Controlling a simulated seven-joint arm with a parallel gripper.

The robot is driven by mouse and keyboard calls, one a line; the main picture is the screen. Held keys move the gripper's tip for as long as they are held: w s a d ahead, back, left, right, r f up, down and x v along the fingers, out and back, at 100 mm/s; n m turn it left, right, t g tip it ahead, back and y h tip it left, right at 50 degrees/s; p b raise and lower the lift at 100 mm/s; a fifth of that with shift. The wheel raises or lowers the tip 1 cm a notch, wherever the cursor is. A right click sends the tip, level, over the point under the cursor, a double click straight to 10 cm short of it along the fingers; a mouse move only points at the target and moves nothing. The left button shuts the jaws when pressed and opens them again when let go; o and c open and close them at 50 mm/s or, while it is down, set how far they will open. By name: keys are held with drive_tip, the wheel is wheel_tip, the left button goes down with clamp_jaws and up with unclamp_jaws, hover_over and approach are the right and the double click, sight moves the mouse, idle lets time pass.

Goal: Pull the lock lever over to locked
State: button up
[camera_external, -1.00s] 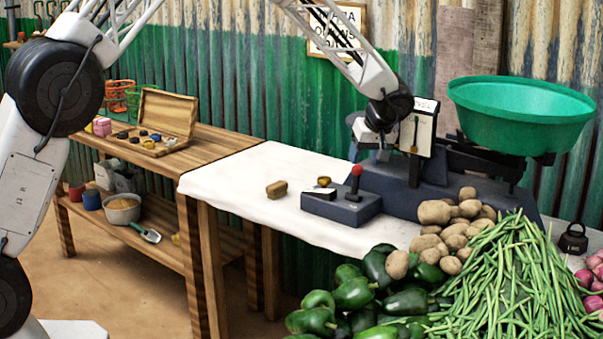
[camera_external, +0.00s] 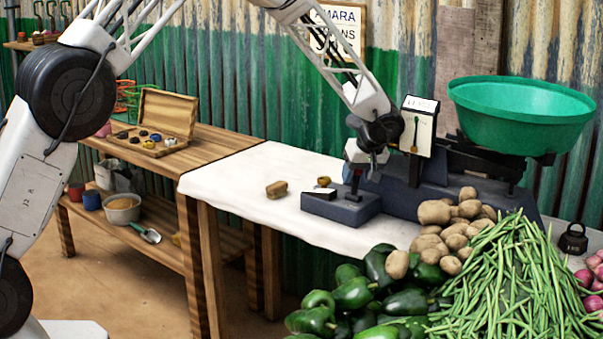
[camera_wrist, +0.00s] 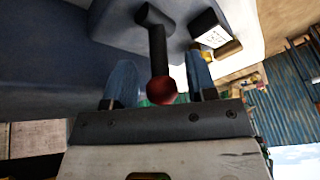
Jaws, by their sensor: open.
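The lock lever (camera_external: 354,188) stands up from a small dark blue-grey block (camera_external: 340,209) on the white-covered table. In the wrist view, the lever (camera_wrist: 157,50) is a black stem with a red knob (camera_wrist: 162,90) at its end. My gripper (camera_external: 362,174) is over the lever, in front of the scale. In the wrist view, my gripper (camera_wrist: 161,80) is open, with one blue-tipped finger on each side of the lever and knob. Gaps show on both sides, so it is not clamped. In the external view, the gripper hides the knob.
The scale with its green pan (camera_external: 522,105) stands just behind and right. Potatoes (camera_external: 450,222), green beans (camera_external: 505,280) and peppers (camera_external: 355,292) lie in front.

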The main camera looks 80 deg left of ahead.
drive_tip(key=shift+s+a+f, duration=0.15)
drive_tip(key=shift+a+f, duration=0.1)
drive_tip(key=shift+f, duration=0.4)
clamp_jaws()
